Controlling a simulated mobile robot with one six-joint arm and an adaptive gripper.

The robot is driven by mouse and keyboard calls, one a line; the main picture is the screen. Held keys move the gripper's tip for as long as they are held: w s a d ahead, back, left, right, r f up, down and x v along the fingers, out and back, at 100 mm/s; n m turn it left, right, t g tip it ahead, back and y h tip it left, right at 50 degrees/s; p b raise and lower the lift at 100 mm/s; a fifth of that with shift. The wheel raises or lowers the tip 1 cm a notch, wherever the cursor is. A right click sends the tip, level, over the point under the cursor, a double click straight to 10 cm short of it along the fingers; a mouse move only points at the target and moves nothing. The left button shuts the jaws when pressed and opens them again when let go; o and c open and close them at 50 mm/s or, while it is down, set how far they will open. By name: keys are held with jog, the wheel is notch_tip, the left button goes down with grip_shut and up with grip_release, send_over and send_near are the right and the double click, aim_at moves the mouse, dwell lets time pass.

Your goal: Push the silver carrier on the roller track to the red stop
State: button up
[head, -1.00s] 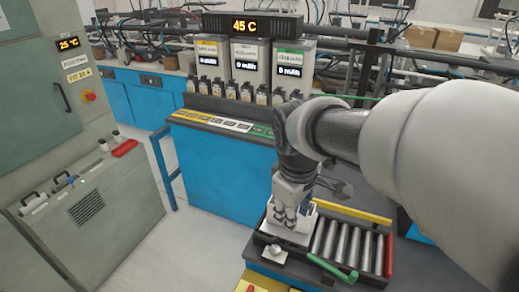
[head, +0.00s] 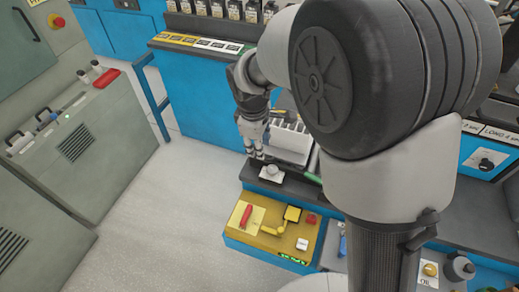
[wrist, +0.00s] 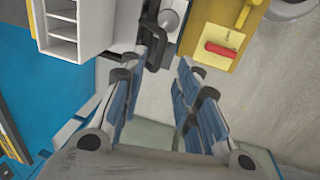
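The silver carrier (head: 290,150) is a pale box with open slots, sitting at the left end of the track. It also shows at the upper left of the wrist view (wrist: 85,22). My gripper (head: 255,152) points down just left of the carrier in the head view. In the wrist view my gripper (wrist: 168,55) has its two blue-padded fingers apart with nothing between them. I cannot tell whether a finger touches the carrier. My arm hides the rollers and the red stop in the head view.
A round silver knob (head: 271,172) stands close in front of my gripper. A green bar (head: 312,178) lies at the track's front. A yellow panel (head: 272,238) with a red handle (head: 246,215) is nearer. Open floor (head: 170,225) lies to the left.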

jog(key=f, duration=0.1)
jog(key=f+b, duration=0.1)
jog(key=f, duration=0.1)
jog(key=w+f, duration=0.1)
jog(key=f, duration=0.1)
jog(key=shift+d+f, duration=0.1)
jog(key=shift+d, duration=0.05)
jog(key=shift+c, duration=0.5)
grip_shut()
